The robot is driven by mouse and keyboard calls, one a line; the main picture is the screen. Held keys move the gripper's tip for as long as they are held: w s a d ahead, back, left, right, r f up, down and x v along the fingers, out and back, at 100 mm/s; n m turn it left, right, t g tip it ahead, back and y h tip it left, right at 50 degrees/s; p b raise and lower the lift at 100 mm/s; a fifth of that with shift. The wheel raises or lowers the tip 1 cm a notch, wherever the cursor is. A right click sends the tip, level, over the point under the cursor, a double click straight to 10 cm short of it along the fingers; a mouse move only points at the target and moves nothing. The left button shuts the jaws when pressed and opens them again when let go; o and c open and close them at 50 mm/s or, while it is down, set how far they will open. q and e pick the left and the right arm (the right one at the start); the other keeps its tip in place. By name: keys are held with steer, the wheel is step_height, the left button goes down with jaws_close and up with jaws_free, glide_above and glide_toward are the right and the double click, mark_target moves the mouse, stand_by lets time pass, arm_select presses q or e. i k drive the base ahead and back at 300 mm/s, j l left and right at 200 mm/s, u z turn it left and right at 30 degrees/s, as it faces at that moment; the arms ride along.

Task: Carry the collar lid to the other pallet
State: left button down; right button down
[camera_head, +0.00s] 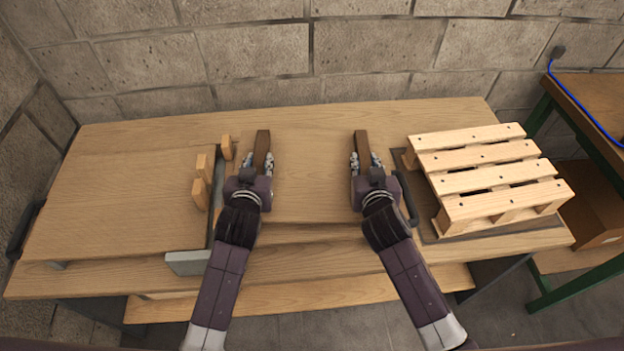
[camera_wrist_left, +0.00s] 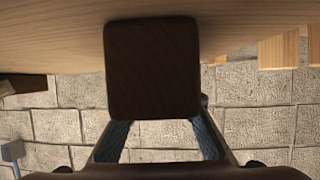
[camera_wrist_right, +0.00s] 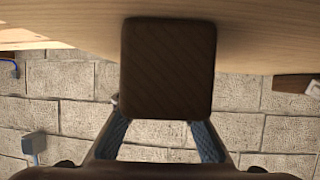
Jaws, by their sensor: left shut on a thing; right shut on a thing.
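The collar lid (camera_head: 310,170) is a flat light-wood board in the middle of the head view, with a dark brown block handle near each side. My left gripper (camera_head: 262,162) is shut on the left dark handle (camera_head: 263,143), which fills the middle of the left wrist view (camera_wrist_left: 152,68). My right gripper (camera_head: 364,162) is shut on the right dark handle (camera_head: 361,143), also large in the right wrist view (camera_wrist_right: 168,68). The lid looks level; I cannot tell whether it touches what is below. A slatted light-wood pallet (camera_head: 482,160) stands at the right.
A large wood panel (camera_head: 120,195) with a grey metal edge piece (camera_head: 188,262) lies at the left. Several upright wooden pegs (camera_head: 200,193) stand beside the lid. A block wall (camera_head: 370,60) is behind. A side table (camera_head: 595,95) with a blue cable stands far right.

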mark_target(490, 164)
steer(key=l+u, duration=0.2)
steer(key=l, duration=2.7)
